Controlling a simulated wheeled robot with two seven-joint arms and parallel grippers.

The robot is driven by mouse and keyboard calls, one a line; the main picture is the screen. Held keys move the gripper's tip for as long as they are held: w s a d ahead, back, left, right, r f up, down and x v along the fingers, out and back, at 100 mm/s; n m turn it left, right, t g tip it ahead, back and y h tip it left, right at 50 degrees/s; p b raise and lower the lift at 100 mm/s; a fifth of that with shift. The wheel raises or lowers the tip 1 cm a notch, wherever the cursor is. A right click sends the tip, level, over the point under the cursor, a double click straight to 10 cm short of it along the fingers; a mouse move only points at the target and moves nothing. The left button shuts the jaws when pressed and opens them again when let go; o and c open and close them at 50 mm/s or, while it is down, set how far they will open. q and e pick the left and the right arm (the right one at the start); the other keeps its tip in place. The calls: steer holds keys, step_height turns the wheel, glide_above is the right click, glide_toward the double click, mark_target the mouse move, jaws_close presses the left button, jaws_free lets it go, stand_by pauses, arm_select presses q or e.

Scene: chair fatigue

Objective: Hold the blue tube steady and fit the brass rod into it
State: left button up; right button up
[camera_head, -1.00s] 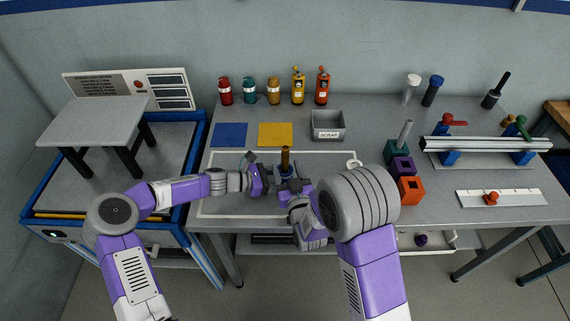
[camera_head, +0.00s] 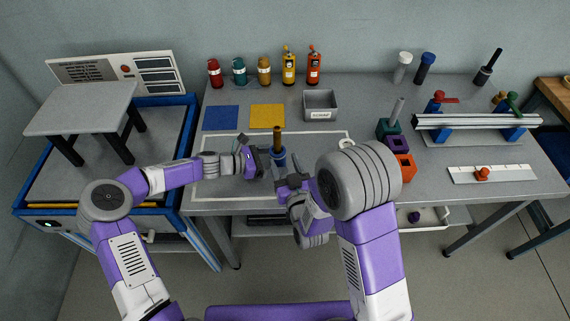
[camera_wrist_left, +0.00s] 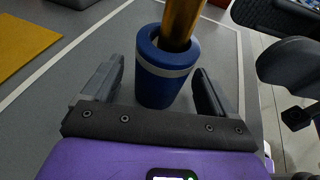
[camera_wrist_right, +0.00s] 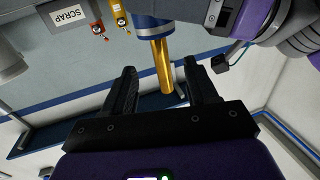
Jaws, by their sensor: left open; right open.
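The blue tube (camera_head: 278,157) stands upright on the bench, with a pale band round it in the left wrist view (camera_wrist_left: 160,80). The brass rod (camera_head: 277,138) stands upright with its lower end inside the tube's mouth; its depth is hidden. My left gripper (camera_head: 262,164) is open, its fingers either side of the tube with gaps in the left wrist view. My right gripper (camera_head: 284,181) is open and empty, on the near right side of the tube. In the right wrist view the rod (camera_wrist_right: 162,65) shows between and beyond the open fingers, apparently clear of them.
A blue mat (camera_head: 221,117), a yellow mat (camera_head: 267,116) and a grey scrap bin (camera_head: 320,105) lie behind. Several bottles line the wall. Teal, purple and orange (camera_head: 404,166) blocks stand right of my right arm. The white-outlined area left of the tube has free room.

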arm_select(q)
steer(key=shift+a, duration=0.1)
steer(key=v, duration=1.2)
